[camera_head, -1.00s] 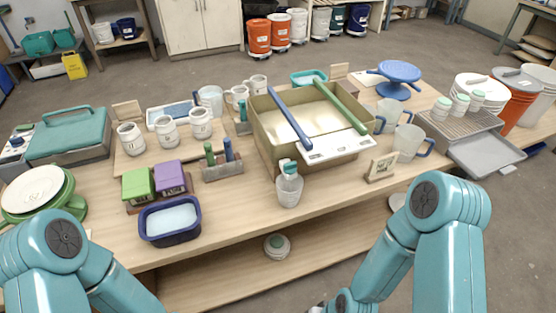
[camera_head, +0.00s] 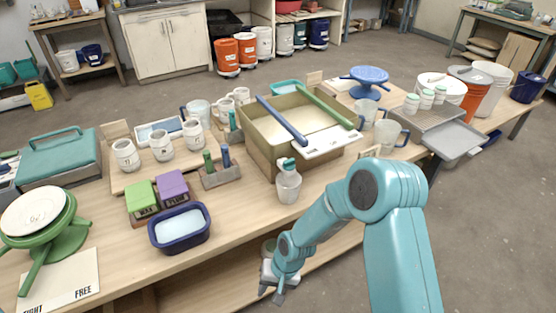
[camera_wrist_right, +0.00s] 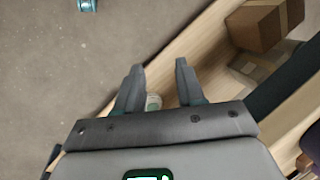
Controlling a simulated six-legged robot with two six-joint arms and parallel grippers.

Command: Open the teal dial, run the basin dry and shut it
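The basin (camera_head: 262,153) is a khaki box on the table, with pale liquid or glaze inside. A blue bar (camera_head: 283,121) and a green bar (camera_head: 325,107) lie across it, and a white labelled plate (camera_head: 334,143) is at its front. A teal piece (camera_head: 285,164) shows at the basin's front left, just above a clear jar (camera_head: 288,187); I cannot tell whether it is the dial or a cap. My right gripper (camera_head: 272,292) is low in front of the table, below the jar and well apart from it. Its fingers (camera_wrist_right: 160,68) are spread and empty. My left gripper is out of view.
A navy tub (camera_head: 180,239), a green block (camera_head: 141,200) and a purple block (camera_head: 173,188) stand left of the jar. Mugs and a grey tray (camera_head: 453,139) lie right of the basin. The table's front edge and lower shelf are near my right gripper.

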